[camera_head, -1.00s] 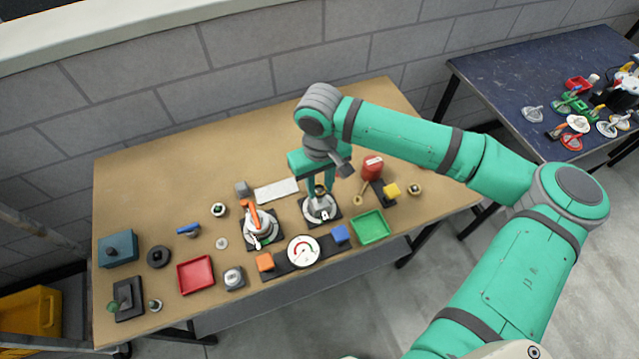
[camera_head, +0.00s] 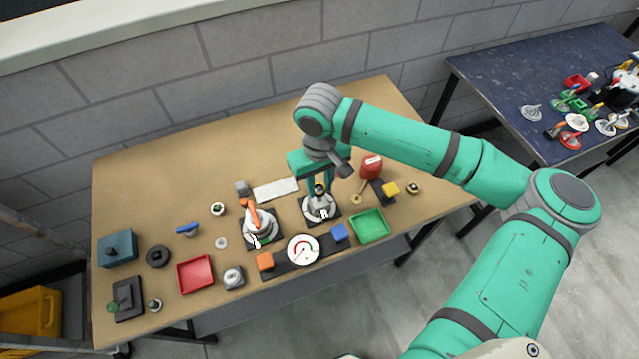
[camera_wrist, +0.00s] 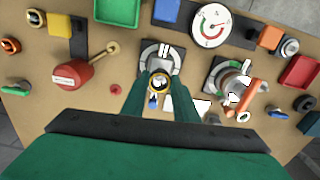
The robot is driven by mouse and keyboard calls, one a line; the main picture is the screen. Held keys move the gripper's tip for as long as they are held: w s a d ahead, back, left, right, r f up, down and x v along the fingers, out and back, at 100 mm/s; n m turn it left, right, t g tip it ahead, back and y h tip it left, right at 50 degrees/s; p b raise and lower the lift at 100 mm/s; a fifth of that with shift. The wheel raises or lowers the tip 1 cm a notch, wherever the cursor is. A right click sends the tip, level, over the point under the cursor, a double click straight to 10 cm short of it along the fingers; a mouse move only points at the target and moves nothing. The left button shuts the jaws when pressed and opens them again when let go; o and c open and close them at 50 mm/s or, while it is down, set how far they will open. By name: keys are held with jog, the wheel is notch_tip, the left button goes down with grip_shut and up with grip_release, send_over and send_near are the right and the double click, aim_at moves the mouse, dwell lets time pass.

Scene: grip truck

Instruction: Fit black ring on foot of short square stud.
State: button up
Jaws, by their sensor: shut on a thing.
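My gripper (camera_wrist: 158,88) points down over the right-hand round grey fixture on a dark square plate (camera_head: 319,208). Its two green fingers are shut on a small dark ring-like piece with a gold rim (camera_wrist: 159,80), which I take for the black ring. In the head view the held piece (camera_head: 320,190) is just above or at the middle of the fixture; I cannot tell whether they touch. The fixture also shows beyond the fingertips in the wrist view (camera_wrist: 163,55). I cannot clearly make out the short square stud or its foot; the fingers and held piece cover the fixture's middle.
A second fixture with an orange lever (camera_head: 260,228) stands close on the left. A green tray (camera_head: 370,226), a white dial (camera_head: 303,250) and a blue block (camera_head: 339,233) lie in front. A red canister (camera_head: 371,167) stands to the right. The table's back left is clear.

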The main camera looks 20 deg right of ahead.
aim_at(319, 194)
jog(key=shift+f, duration=2.2)
dwell(1.4)
jog(key=o, duration=1.5)
jog(key=shift+o, duration=0.2)
jog(key=shift+r, duration=3.75)
